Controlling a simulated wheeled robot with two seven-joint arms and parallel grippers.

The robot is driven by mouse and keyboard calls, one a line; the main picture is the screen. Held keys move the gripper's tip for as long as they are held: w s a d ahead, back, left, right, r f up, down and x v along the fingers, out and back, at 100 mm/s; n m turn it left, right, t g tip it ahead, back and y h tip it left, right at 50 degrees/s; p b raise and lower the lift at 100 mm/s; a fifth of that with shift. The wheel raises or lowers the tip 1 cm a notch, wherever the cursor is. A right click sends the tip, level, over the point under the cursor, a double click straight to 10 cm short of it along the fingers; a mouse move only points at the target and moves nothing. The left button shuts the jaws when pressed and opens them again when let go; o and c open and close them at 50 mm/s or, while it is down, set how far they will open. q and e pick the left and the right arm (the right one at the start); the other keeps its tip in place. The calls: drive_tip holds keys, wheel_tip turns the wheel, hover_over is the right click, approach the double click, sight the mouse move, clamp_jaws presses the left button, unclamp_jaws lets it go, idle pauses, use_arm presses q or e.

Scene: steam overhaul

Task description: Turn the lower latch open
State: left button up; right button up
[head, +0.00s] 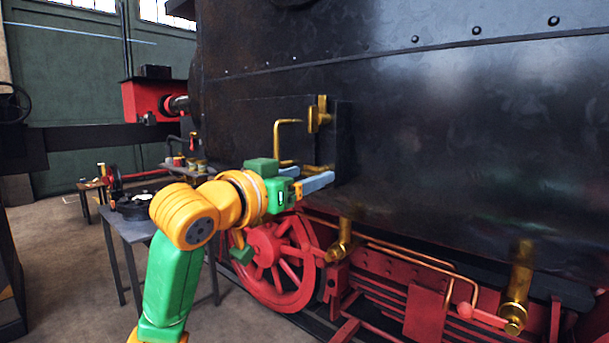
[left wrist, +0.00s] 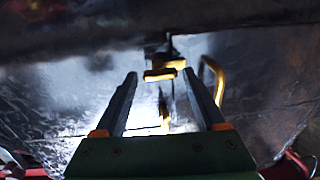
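My left gripper (head: 316,178) is at the dark side of the locomotive, with its grey fingers pointing at a small door panel (head: 344,140). In the left wrist view its two fingers (left wrist: 160,76) stand apart, with brass latch parts (left wrist: 165,72) showing between and just beyond the tips. I cannot tell whether they touch. The lower latch (head: 318,168) is a brass piece just above the fingers, partly hidden by the gripper. The upper latch (head: 319,114) is a brass block with an upright bar. My right gripper is not in view.
A bent brass handle (head: 277,140) stands out left of the latches; a brass bar also shows in the left wrist view (left wrist: 215,78). Below are red wheels (head: 278,262) and brass pipes (head: 410,255). A grey table (head: 133,229) stands at left. Open floor lies at lower left.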

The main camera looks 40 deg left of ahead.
use_arm(q)
clamp_jaws()
drive_tip(key=shift+m, duration=0.4)
drive_tip(key=m+p, duration=0.1)
drive_tip(key=m, duration=0.3)
drive_tip(key=m+p, duration=0.1)
drive_tip(key=m, duration=0.3)
drive_tip(key=shift+a+m+t+h, duration=0.1)
drive_tip(key=shift+m+t+h, duration=0.3)
drive_tip(key=m+p, duration=0.1)
drive_tip(key=m, duration=0.3)
drive_tip(key=shift+m, duration=0.4)
drive_tip(key=shift+f+m+h+p, duration=0.1)
drive_tip(key=shift+m+h+p, duration=0.5)
drive_tip(key=shift+m, duration=1.9)
